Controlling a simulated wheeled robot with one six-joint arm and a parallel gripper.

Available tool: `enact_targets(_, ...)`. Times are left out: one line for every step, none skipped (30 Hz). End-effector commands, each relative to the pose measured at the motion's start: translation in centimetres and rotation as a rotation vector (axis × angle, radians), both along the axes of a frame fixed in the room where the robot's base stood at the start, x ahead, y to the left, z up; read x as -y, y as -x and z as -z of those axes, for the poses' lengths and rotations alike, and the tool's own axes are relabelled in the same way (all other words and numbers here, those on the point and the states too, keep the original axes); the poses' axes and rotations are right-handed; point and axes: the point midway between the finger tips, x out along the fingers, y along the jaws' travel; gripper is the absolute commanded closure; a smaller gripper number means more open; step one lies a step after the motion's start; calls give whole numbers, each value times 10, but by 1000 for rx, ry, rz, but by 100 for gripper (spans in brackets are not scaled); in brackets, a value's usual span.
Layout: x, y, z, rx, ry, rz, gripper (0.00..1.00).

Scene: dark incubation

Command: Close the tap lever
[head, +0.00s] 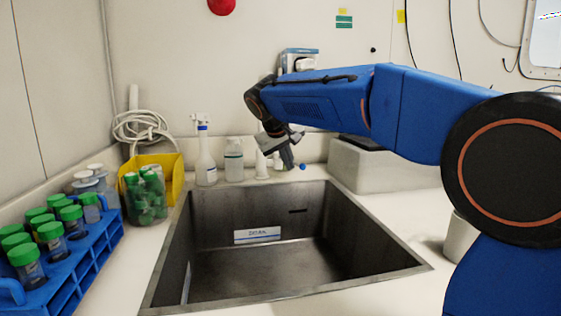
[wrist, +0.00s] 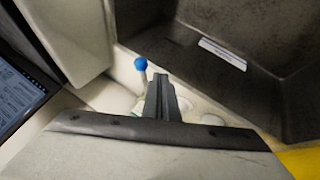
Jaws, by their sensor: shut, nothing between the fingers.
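The tap lever shows as a small blue knob (head: 302,167) at the back edge of the sink, just right of my gripper. In the wrist view the blue knob (wrist: 141,63) sits on a pale stem, just left of my fingertips. My gripper (head: 288,162) points down behind the sink, with its fingers together and empty. In the wrist view the shut fingers (wrist: 161,84) are beside the knob; I cannot tell whether they touch it. The tap body is mostly hidden by my gripper.
The steel sink (head: 165,257) is empty apart from a label on its wall. A spray bottle (head: 205,158) and a clear bottle (head: 234,162) stand behind it. A blue rack (head: 96,262) with green-capped tubes and a yellow bin (head: 172,162) stand left. A pale box (head: 385,170) is at right.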

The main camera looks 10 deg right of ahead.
Motion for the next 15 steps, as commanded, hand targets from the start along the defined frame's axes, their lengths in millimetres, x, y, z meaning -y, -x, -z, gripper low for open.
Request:
enact_targets(4, -1, 0, -1, 0, 0, 100)
enact_targets(6, -2, 0, -1, 0, 0, 100)
enact_targets(8, -3, 0, -1, 0, 0, 100)
enact_targets(10, -3, -1, -1, 0, 0, 100)
enact_targets(11, -3, -1, -1, 0, 0, 100)
enact_targets(11, -4, -1, -1, 0, 0, 100)
enact_targets(12, -4, -1, -1, 0, 0, 100)
enact_targets(12, -4, -1, -1, 0, 0, 100)
enact_targets(12, -4, -1, -1, 0, 0, 100)
enact_targets(12, -4, -1, -1, 0, 0, 100)
enact_targets(12, -4, -1, -1, 0, 0, 100)
enact_targets(12, -4, -1, -1, 1, 0, 100)
enact_targets(12, -4, -1, -1, 1, 0, 100)
enact_targets(12, -4, -1, -1, 1, 0, 100)
enact_targets(12, -4, -1, -1, 1, 0, 100)
